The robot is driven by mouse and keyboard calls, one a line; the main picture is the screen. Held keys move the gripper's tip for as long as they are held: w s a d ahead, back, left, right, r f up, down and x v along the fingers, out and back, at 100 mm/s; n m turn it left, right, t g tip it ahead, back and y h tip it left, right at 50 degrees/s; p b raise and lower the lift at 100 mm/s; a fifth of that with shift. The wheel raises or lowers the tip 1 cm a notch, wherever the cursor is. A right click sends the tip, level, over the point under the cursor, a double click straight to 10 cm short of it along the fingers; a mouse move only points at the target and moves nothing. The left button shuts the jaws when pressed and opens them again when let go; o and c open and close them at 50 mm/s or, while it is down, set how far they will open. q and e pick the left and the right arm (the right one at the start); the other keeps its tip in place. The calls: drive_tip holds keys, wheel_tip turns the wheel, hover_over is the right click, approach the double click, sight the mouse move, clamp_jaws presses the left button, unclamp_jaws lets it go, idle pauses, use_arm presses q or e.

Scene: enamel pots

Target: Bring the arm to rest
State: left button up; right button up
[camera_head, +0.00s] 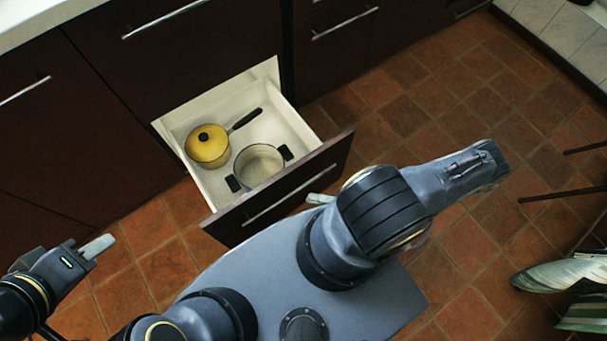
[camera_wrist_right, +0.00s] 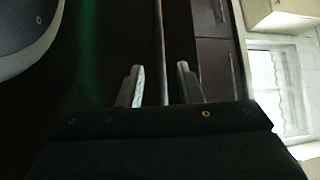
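My right gripper (camera_wrist_right: 160,86) is open in the right wrist view. Its two pale fingers are apart, with a thin metal bar handle (camera_wrist_right: 158,30) seen in the gap between them; I cannot tell whether they touch it. In the head view only a pale fingertip (camera_head: 320,198) shows beside the open drawer's front, the rest hidden behind my right arm (camera_head: 380,210). My left gripper (camera_head: 97,247) is at the lower left over the floor, away from the drawer. Only one pale finger shows clearly, and nothing is seen in it.
The pulled-out drawer (camera_head: 290,122) holds a yellow lidded pot (camera_head: 207,150) with a long black handle and a cream open pot (camera_head: 260,168) with black side grips. Dark cabinets (camera_head: 70,120) stand behind.

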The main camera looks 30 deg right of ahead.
drive_tip(key=shift+v, duration=0.95)
